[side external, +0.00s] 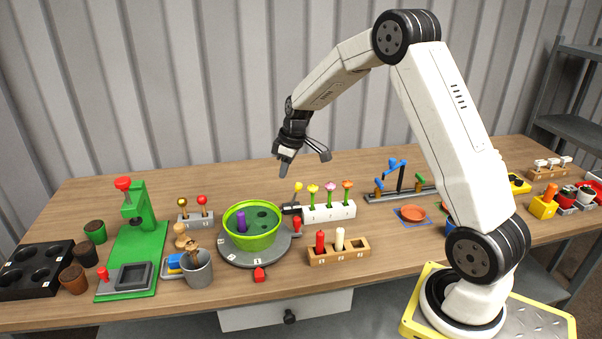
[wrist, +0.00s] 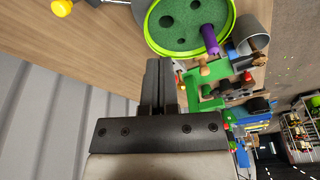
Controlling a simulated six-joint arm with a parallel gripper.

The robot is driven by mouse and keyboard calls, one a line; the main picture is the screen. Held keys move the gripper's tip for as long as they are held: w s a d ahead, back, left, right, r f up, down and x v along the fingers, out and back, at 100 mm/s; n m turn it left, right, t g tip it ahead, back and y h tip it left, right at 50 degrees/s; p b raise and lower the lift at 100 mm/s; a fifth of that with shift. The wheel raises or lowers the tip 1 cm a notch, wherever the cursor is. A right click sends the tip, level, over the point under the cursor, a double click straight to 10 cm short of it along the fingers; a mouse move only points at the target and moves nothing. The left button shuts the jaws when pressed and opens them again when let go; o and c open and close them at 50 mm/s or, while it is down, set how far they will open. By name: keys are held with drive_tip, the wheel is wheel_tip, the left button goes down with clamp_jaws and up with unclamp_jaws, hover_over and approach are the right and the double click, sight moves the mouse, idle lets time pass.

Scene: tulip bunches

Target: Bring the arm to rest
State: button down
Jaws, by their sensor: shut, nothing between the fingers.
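A green bowl (side external: 252,243) with dark holes stands on a grey turntable and holds a purple peg (side external: 241,222). The green bowl (wrist: 227,42) also shows in the wrist view with the purple peg (wrist: 210,39).
A green press (side external: 137,250), brown cups and a black holed tray (side external: 33,271) stand at the left. A wooden block (side external: 340,251) with red and cream pegs stands in front. A blue-armed balance (side external: 400,180) and an orange dish (side external: 412,214) are near my arm.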

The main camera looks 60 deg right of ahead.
drive_tip(key=s+a+m+h, duration=0.1)
drive_tip(key=s+a+m, duration=0.2)
drive_tip(key=s+a, duration=1.4)
drive_tip(key=s, duration=0.3)
drive_tip(key=shift+a+f+m, duration=0.2)
drive_tip(key=shift+a+m, duration=0.1)
